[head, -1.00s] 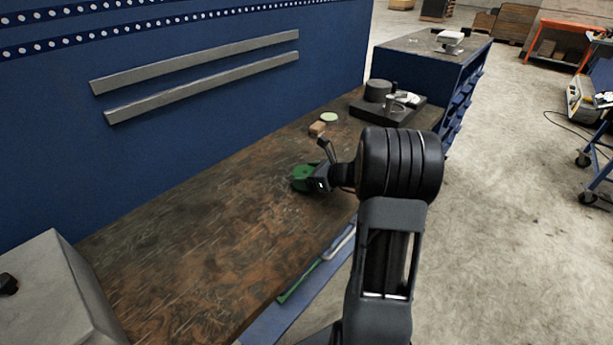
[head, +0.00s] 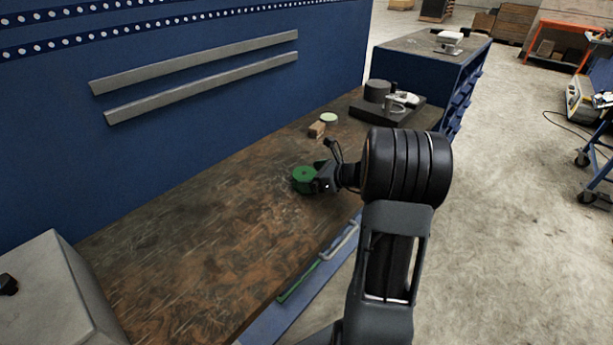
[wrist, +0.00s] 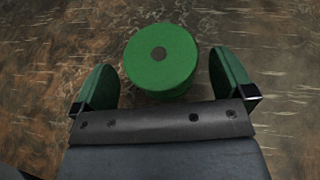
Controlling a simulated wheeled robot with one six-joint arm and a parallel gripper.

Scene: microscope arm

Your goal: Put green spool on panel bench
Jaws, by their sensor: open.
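The green spool (head: 303,178) stands upright on the brown, scratched top of the panel bench (head: 215,235). In the wrist view the spool (wrist: 160,58) shows its round green top with a dark centre hole. My gripper (head: 318,180) is at the spool's right side in the head view. In the wrist view my gripper (wrist: 165,85) is open, with one green-padded finger on each side of the spool. A gap shows between each finger and the spool.
A small wooden block (head: 317,130) and a pale round disc (head: 329,118) lie behind the spool. A dark plate with a cylinder (head: 378,91) stands at the bench's far end. A grey box (head: 60,285) is at the near left. The bench's middle is clear.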

